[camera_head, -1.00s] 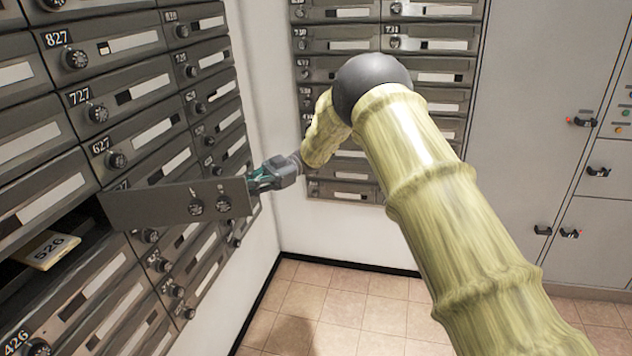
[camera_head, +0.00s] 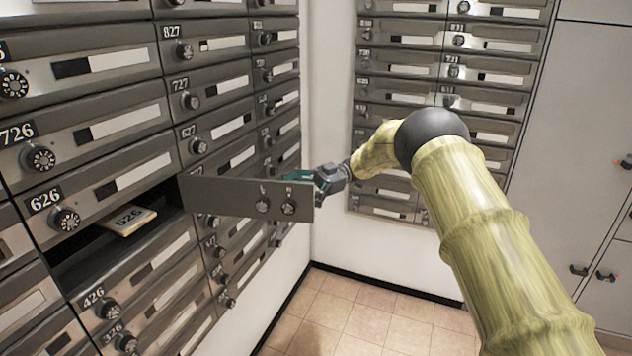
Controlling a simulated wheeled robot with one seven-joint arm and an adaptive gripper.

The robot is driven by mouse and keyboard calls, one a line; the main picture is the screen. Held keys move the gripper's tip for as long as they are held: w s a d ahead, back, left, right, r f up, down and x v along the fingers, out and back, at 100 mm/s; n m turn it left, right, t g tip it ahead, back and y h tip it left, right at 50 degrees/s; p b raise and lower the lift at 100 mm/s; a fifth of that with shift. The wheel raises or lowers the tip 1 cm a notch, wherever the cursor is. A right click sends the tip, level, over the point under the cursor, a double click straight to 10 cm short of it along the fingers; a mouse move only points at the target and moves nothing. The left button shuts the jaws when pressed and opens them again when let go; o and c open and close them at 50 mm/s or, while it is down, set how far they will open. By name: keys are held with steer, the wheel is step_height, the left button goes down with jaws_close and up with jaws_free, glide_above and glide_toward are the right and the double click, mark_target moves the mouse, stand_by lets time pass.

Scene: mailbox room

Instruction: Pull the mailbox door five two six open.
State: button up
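The mailbox door (camera_head: 232,197) is a flat grey panel that stands swung out from the left wall of mailboxes, hinged at the right side of its compartment. Two dark round knobs show near its free end. Its compartment (camera_head: 75,262) is open and dark, below the box labelled 626. My gripper (camera_head: 302,179) is at the upper free end of the door, with teal fingers partly hidden by the panel. I cannot tell whether they touch or grip it.
Closed mailboxes with dials surround the opening, such as 626 (camera_head: 66,220) and 426 (camera_head: 109,309). A second mailbox bank (camera_head: 372,88) and a grey cabinet (camera_head: 588,120) stand behind my arm. The tiled floor (camera_head: 365,320) is clear.

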steer(key=w+d, duration=0.5)
steer(key=w, duration=0.2)
steer(key=shift+f+g, duration=0.2)
steer(key=shift+g, duration=0.2)
stand_by(0.3)
